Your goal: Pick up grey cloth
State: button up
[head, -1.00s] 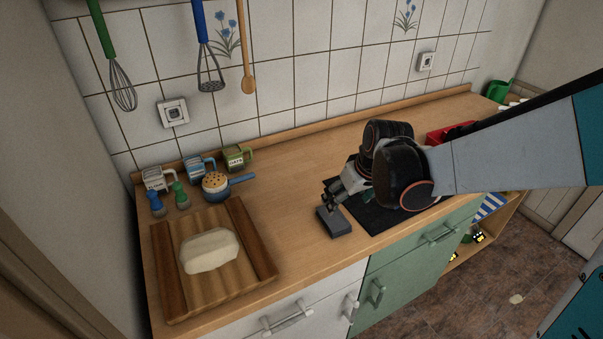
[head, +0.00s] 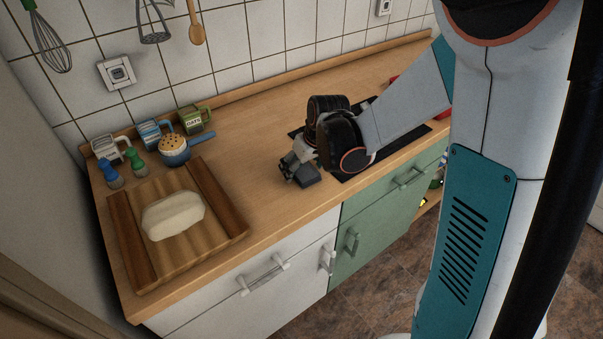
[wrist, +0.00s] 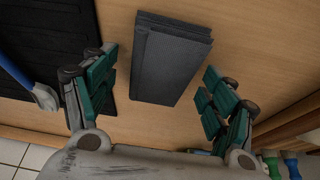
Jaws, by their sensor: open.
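The grey cloth (wrist: 172,58) is a dark, folded stack lying on the wooden counter. In the wrist view it lies ahead of my gripper (wrist: 153,92), its near end between the two open fingers, with space on both sides. In the head view the cloth (head: 306,177) sits near the counter's front edge, partly hidden by my gripper (head: 293,170), which is low over it. The fingers hold nothing.
A wooden board (head: 130,228) with a pale dough block (head: 173,215) is on the left. Mugs, a blue pot (head: 174,151) and shakers stand behind it. A black hob (wrist: 60,50) lies beside the cloth. The counter between board and cloth is clear.

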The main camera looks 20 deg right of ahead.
aim_at(302, 167)
jog(key=c, duration=1.1)
jog(key=shift+o, duration=0.2)
jog(key=shift+r, duration=0.1)
notch_tip(302, 167, up, 20)
jog(key=p, duration=0.7)
jog(key=o, duration=0.4)
jog(key=c, duration=0.4)
